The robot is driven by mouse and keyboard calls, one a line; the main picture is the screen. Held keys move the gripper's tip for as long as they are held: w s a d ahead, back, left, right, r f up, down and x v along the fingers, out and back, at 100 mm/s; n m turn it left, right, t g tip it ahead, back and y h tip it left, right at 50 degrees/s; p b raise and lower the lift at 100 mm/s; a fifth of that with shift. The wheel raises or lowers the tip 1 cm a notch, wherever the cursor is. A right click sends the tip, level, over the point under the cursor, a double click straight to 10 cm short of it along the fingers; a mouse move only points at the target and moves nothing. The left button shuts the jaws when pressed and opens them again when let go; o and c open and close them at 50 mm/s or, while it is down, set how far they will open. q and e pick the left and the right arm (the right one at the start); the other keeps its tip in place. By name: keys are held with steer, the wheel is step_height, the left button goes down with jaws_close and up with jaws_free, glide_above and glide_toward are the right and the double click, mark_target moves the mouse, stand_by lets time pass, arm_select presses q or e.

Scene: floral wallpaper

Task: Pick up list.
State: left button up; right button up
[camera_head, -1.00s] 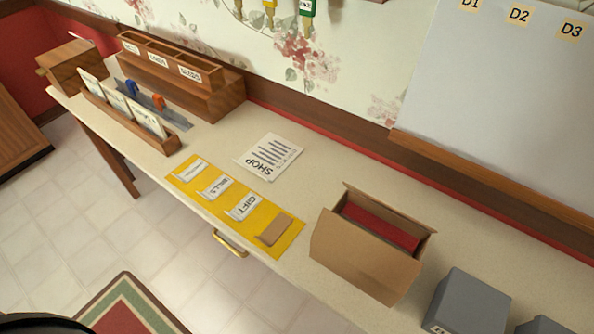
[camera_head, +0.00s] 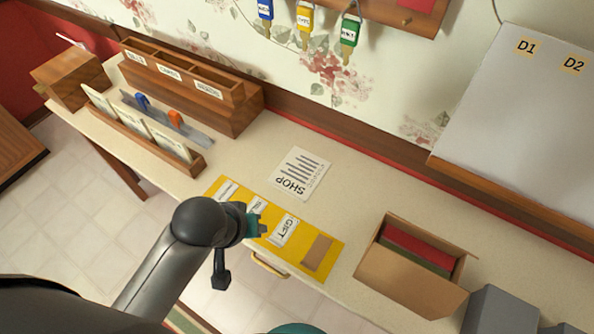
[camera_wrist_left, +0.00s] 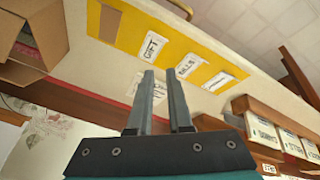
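The list is a white sheet headed SHOP (camera_head: 299,174), lying flat on the counter behind the yellow mat. In the left wrist view the list (camera_wrist_left: 132,88) is partly hidden behind my fingers. My left gripper (camera_head: 256,217) is over the yellow mat's left part, in front of the list and apart from it. In the left wrist view the two fingers of my left gripper (camera_wrist_left: 160,73) stand apart with nothing between them. My right gripper is not in view.
The yellow mat (camera_head: 335,247) carries labelled slips. A cardboard box (camera_head: 395,279) with red and green items is at right, beside grey boxes (camera_head: 490,311). A wooden sorter (camera_head: 215,97) and card rack (camera_head: 190,168) stand at left. Counter around the list is clear.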

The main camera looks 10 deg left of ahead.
arm_select(q)
steer(key=w+r+n, duration=0.1)
steer(key=w+n, duration=0.3)
steer(key=n, duration=0.7)
glide_toward(278, 188)
steer(key=shift+t+h, duration=0.4)
steer(key=f+b, duration=0.1)
steer(key=f, duration=0.1)
steer(key=w+f+b, duration=0.1)
steer(key=f, duration=0.1)
steer(key=shift+w+a+b, duration=0.1)
steer(key=shift+a+b, duration=0.2)
steer(key=shift+b, duration=0.05)
steer(key=shift+d+b+x, duration=0.15)
steer(key=shift+b+x, duration=0.35)
steer(key=shift+x, duration=0.8)
steer(key=shift+d+b+x, duration=0.15)
steer(key=shift+b+x, duration=0.3)
steer(key=shift+x, duration=0.85)
steer(key=shift+r, duration=0.1)
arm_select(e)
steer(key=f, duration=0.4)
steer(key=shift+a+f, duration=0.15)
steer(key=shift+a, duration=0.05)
arm_select(q)
jaws_close()
